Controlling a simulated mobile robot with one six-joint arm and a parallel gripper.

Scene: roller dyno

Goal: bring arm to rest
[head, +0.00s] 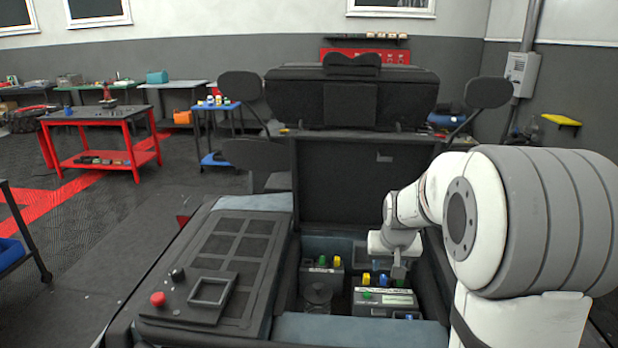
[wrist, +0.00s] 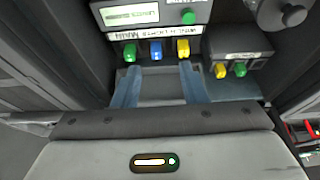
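My arm (head: 440,195) reaches in from the right and bends down into the open compartment of the dark console. My gripper (head: 399,268) points down beside a grey switch box (head: 386,301) with coloured knobs. In the wrist view my gripper (wrist: 157,75) has its two fingers spread apart with nothing held between them. Beyond the fingertips is the box's row of knobs: a green knob (wrist: 130,52), a blue knob (wrist: 156,50) and a yellow knob (wrist: 183,49). Whether a finger touches the box is unclear.
A second box (head: 323,275) with coloured knobs and a round clear part (head: 317,296) sit left in the compartment. The raised lid (head: 350,185) stands behind it. A panel with a red button (head: 158,299) lies left. A red table (head: 105,140) stands farther back.

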